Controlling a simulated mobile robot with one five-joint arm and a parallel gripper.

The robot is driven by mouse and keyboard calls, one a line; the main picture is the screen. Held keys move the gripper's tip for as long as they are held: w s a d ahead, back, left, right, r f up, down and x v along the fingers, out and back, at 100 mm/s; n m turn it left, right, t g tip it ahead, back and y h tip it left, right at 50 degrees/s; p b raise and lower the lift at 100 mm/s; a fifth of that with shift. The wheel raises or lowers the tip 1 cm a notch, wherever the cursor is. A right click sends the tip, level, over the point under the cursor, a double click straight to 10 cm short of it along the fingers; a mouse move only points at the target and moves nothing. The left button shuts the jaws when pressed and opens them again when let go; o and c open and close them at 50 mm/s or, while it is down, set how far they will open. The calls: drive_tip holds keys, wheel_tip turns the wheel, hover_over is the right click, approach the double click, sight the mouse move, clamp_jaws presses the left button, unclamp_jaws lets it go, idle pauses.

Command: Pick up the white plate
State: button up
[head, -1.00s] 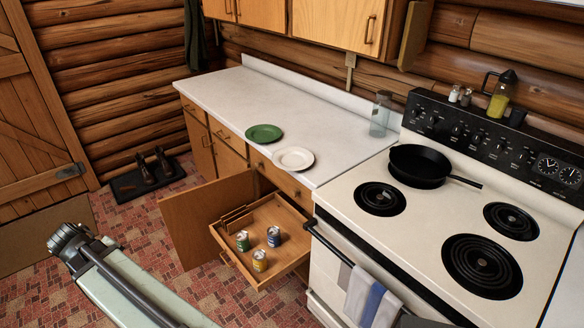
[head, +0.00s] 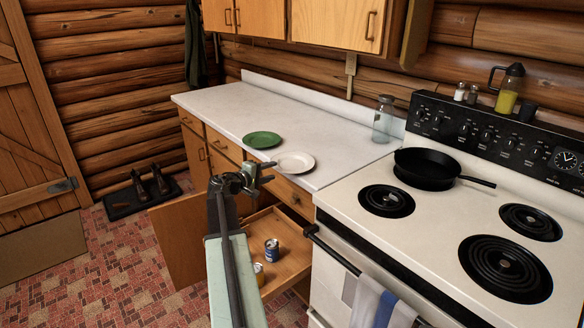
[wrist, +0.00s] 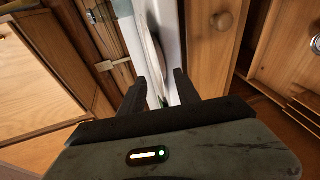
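The white plate (head: 296,163) lies on the counter near its front edge, just right of a green plate (head: 262,139). My gripper (head: 263,170) is at the left edge of the white plate in the head view and overlaps it slightly. In the wrist view my gripper (wrist: 160,76) is open, with its two fingers apart. The thin pale rim of the white plate (wrist: 153,45) shows ahead, roughly in line with the gap between the fingers. I cannot tell whether a finger touches it.
The counter (head: 225,103) is clear at the back left. Below it an open drawer (head: 292,262) holds cans, one a blue can (head: 272,250). To the right is a stove with a black skillet (head: 427,168). A glass jar (head: 383,120) stands by the stove.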

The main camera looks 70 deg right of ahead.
sight(278, 170)
drive_tip(key=b+x, duration=0.1)
drive_tip(key=x, duration=0.4)
drive_tip(key=shift+s+f, duration=0.1)
drive_tip(key=shift+f, duration=0.05)
drive_tip(key=shift+a, duration=0.1)
clamp_jaws()
idle(1.1)
